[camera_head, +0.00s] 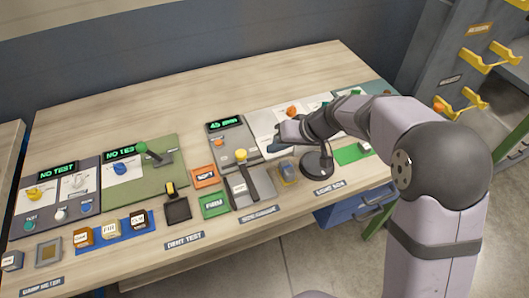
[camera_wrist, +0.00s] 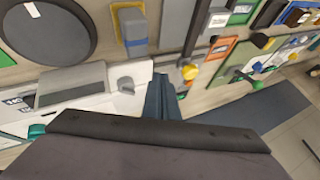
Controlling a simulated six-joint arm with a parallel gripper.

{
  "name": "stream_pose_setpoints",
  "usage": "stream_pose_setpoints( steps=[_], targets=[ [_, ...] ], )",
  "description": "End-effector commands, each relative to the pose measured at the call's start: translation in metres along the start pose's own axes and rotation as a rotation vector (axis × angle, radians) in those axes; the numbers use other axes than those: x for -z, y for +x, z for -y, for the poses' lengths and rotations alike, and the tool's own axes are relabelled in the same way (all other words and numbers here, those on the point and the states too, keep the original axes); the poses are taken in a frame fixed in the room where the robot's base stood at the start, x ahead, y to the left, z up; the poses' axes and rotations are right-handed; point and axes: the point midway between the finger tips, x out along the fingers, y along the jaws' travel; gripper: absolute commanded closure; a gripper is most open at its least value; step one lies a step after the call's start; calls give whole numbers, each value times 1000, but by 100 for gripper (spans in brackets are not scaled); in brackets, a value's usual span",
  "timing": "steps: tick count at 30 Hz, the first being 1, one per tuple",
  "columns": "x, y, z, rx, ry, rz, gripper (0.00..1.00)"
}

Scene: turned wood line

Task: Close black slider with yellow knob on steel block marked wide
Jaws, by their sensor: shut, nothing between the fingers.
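A black slider (camera_head: 248,178) with a yellow knob (camera_head: 241,155) lies along a grey steel block (camera_head: 237,190) in the middle of the bench. The knob is at the far end of the slider. The marking on the block is too small to read. The wrist view also shows the yellow knob (camera_wrist: 190,72), right of the fingers, with the dark strip (camera_wrist: 196,32) running upward from it. My gripper (camera_head: 275,147) is shut and empty, to the right of the knob and apart from it. Its dark blue fingers (camera_wrist: 160,97) also show in the wrist view.
A round black stand (camera_head: 317,165) and a grey block on a yellow base (camera_head: 287,170) stand right of the slider. Orange (camera_head: 206,177) and green (camera_head: 214,205) pads lie to its left. Another yellow-topped black piece (camera_head: 170,188) is further left. A display (camera_head: 226,124) stands behind.

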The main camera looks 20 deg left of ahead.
Motion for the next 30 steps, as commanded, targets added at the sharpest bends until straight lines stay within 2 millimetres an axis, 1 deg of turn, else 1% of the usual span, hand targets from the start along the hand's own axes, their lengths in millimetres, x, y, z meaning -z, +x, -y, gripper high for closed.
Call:
stream_pose_setpoints(
  steps=[1,6,9,12,17,25,28,30],
  targets=[
    [1,-10,-1,-1,-2,-6,100],
    [0,-39,-1,0,0,-3,100],
    [0,-53,-1,0,1,-2,100],
    [0,-62,0,0,-1,-1,100],
    [0,-70,0,0,0,-1,100],
    [0,-72,0,0,8,1,100],
    [0,-72,0,0,49,0,100],
    [1,-72,-1,-4,106,-4,100]
  ],
)
